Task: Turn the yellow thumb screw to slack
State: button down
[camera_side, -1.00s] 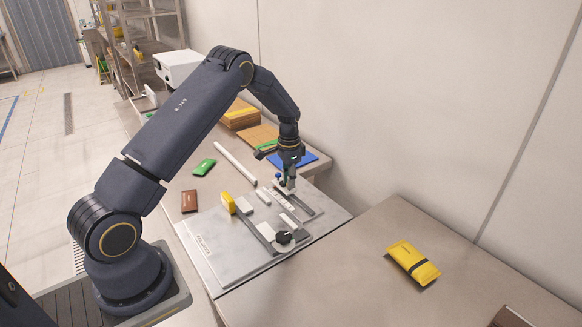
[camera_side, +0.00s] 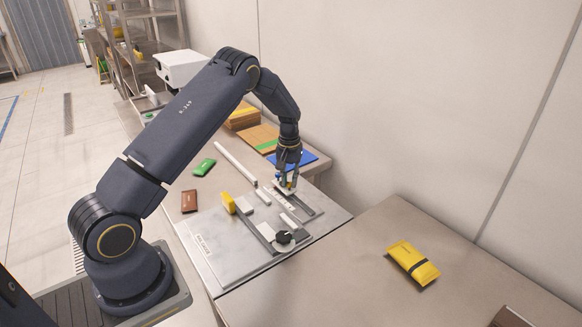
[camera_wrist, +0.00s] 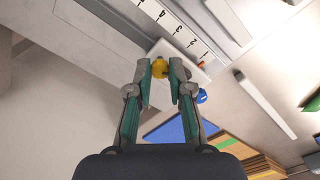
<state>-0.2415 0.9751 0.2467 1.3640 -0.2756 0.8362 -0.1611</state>
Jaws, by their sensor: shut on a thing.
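The yellow thumb screw (camera_wrist: 160,68) is a small round knob on a white block (camera_wrist: 187,62), seen in the wrist view. My gripper (camera_wrist: 163,72) is shut on the screw, with one finger at each side of it. A blue knob (camera_wrist: 202,96) sits at the block's edge, just outside the right finger. In the side view my gripper (camera_side: 288,183) points down onto the white block at the far end of the grey plate (camera_side: 215,255). The fingers mostly hide the screw there.
A numbered scale (camera_wrist: 180,30) runs beside the block. The plate also carries a black knob (camera_side: 283,237) and a yellow block (camera_side: 228,202). A blue sheet (camera_side: 305,158) lies behind my gripper. A yellow pouch (camera_side: 413,263) lies on the right table, which is otherwise mostly clear.

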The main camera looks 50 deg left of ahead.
aim_at(290, 183)
jog(key=n, duration=0.6)
jog(key=shift+w, duration=0.1)
jog(key=n, duration=0.5)
jog(key=shift+n, duration=0.4)
jog(key=c, duration=1.1)
grip_release()
jog(key=shift+o, duration=0.2)
notch_tip(290, 183, up, 12)
